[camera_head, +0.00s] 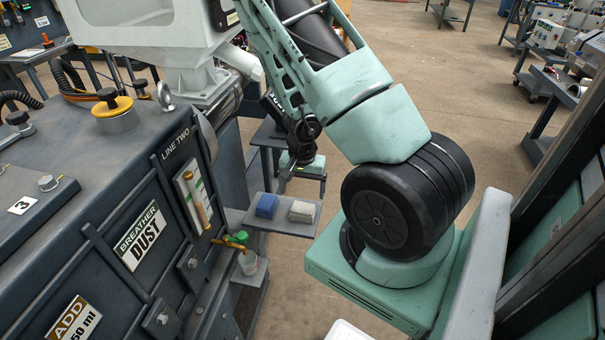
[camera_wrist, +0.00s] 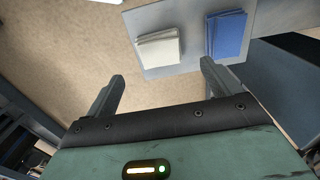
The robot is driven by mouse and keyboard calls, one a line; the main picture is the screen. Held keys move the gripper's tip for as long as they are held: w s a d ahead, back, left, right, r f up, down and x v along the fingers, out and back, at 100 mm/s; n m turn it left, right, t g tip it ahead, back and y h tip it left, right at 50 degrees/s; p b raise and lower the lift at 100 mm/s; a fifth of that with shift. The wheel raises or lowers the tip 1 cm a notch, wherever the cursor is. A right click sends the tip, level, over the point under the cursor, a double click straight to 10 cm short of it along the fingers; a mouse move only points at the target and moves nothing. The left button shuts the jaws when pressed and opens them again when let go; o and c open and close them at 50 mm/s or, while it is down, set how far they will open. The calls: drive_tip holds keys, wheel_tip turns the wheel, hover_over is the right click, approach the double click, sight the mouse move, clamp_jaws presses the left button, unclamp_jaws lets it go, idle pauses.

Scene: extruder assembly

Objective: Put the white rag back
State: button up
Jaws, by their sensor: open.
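A folded white rag (camera_head: 302,211) lies on a small grey shelf (camera_head: 262,222) at the side of the machine, to the right of a folded blue rag (camera_head: 266,205). In the wrist view the white rag (camera_wrist: 159,49) lies flat on the shelf (camera_wrist: 190,62), left of the blue rag (camera_wrist: 228,34). My gripper (camera_wrist: 163,82) is open with nothing between its fingers. Its fingertips point toward the shelf, and the white rag shows ahead of the gap between them, apart from both. In the head view my arm reaches down behind the shelf, and the fingers are not clear there.
The grey machine (camera_head: 120,230) fills the left side, with a cup (camera_head: 248,262) on a lower ledge below the shelf. A yellow-capped knob (camera_head: 113,106) stands on the machine. Open floor (camera_head: 440,90) lies to the right and back, with carts farther off.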

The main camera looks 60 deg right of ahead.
drive_tip(key=shift+r+p, duration=0.6)
drive_tip(key=shift+r, duration=1.35)
drive_tip(key=w+a+r+n+y, duration=0.2)
drive_tip(key=a+r+n, duration=0.25)
drive_tip(key=a, duration=0.65)
drive_tip(key=w+a+r+n+y, duration=0.1)
drive_tip(key=w+a+r+n, duration=0.3)
drive_tip(key=a, duration=0.6)
drive_tip(key=s+a+r+n+h, duration=0.2)
drive_tip(key=s+a+r+n, duration=1)
drive_tip(key=s+a, duration=0.4)
drive_tip(key=shift+s+r, duration=0.7)
drive_tip(key=shift+r, duration=0.05)
drive_tip(key=shift+n, duration=0.25)
wheel_tip(320, 180, up, 3)
drive_tip(key=p, duration=0.2)
drive_tip(key=shift+a+f+p, duration=0.1)
drive_tip(key=shift+f+p, duration=0.05)
drive_tip(key=shift+p, duration=0.15)
